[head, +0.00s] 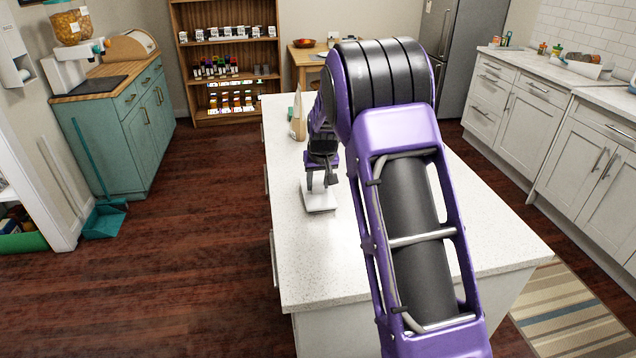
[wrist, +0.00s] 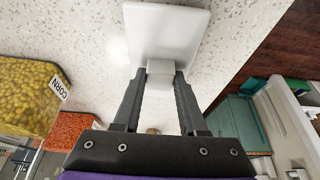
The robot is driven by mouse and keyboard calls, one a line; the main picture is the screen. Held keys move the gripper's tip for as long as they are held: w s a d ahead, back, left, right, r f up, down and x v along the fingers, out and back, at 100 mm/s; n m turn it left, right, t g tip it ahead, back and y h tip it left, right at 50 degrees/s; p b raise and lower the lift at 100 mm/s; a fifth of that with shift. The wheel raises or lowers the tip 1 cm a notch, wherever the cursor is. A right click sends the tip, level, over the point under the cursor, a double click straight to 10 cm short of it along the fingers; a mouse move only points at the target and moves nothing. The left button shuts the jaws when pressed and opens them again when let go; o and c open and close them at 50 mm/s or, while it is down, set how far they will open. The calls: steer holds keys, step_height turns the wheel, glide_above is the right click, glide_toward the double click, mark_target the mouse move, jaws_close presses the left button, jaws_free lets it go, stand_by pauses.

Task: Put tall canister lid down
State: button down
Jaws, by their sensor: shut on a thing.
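The tall canister lid (head: 318,198) is a flat white square plate with a block-shaped knob. In the head view it is low over the white island counter, near its left edge; I cannot tell whether it touches the counter. My gripper (head: 323,180) is above the lid, with its fingers pointing down. In the wrist view my gripper (wrist: 158,88) is shut on the knob of the lid (wrist: 165,35). A canister of yellow corn (wrist: 25,95), labelled CORN, stands to the left in the wrist view. Which canister the lid fits is not shown.
The island counter (head: 310,255) is clear in front of the lid. A canister with orange-red contents (wrist: 70,128) stands beside the corn in the wrist view. My arm hides much of the island's right side. A teal cabinet (head: 125,125) stands left across the floor.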

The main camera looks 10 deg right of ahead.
steer(key=shift+f, duration=0.2)
steer(key=shift+c, duration=2.3)
jaws_free()
steer(key=shift+r, duration=0.15)
steer(key=shift+r, duration=0.25)
steer(key=v, duration=1.1)
steer(key=shift+s+r, duration=0.25)
